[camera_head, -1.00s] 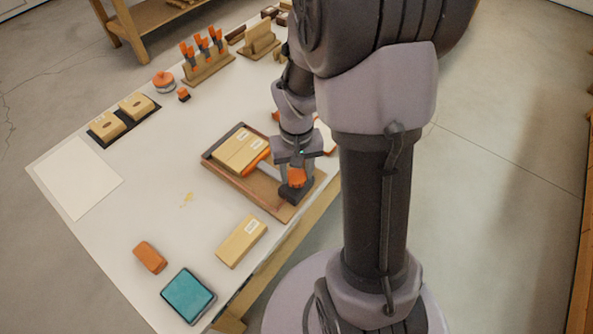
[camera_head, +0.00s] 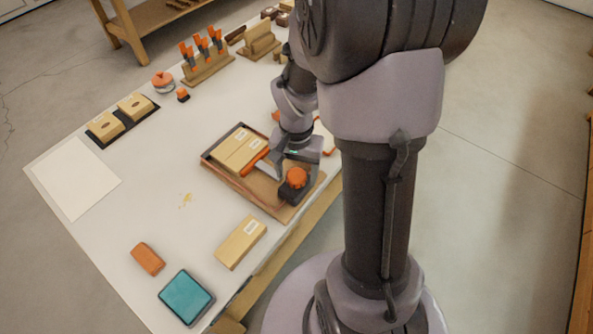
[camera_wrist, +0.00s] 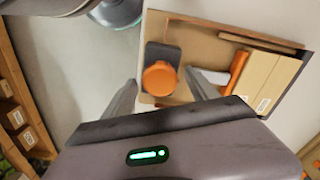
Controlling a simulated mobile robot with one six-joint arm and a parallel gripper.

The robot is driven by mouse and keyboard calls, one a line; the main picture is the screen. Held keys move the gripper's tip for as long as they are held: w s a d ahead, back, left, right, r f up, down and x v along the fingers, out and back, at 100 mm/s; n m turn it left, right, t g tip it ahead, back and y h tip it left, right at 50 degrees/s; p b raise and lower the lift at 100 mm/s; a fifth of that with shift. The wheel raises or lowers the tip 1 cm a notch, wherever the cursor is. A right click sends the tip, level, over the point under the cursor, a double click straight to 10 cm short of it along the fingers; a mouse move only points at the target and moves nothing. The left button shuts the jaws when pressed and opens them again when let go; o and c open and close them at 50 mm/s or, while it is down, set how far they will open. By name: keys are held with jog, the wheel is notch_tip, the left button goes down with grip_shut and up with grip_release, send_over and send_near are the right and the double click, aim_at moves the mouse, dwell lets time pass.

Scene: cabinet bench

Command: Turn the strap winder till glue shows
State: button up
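The strap winder is an orange round knob (camera_head: 296,177) on a dark block (camera_head: 291,193), at the near right corner of a brown wooden tray (camera_head: 240,187). The knob also shows in the wrist view (camera_wrist: 160,79). A pale strap (camera_head: 268,171) and an orange bar (camera_head: 254,162) lie between it and two light wooden blocks (camera_head: 238,149) with white labels. My gripper (camera_wrist: 160,92) is open, with its fingers on either side of the knob and apart from it in the wrist view. No glue can be made out at the joint.
A labelled wooden block (camera_head: 241,242), an orange-brown block (camera_head: 148,258) and a teal pad (camera_head: 187,297) lie at the near side. A white sheet (camera_head: 75,185) lies at the left. Orange clamps (camera_head: 203,48) stand in a rack behind.

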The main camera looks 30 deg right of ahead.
aim_at(296, 175)
notch_tip(296, 175, up, 18)
jog(key=p, duration=0.8)
jog(key=shift+f, duration=0.25)
dwell(0.9)
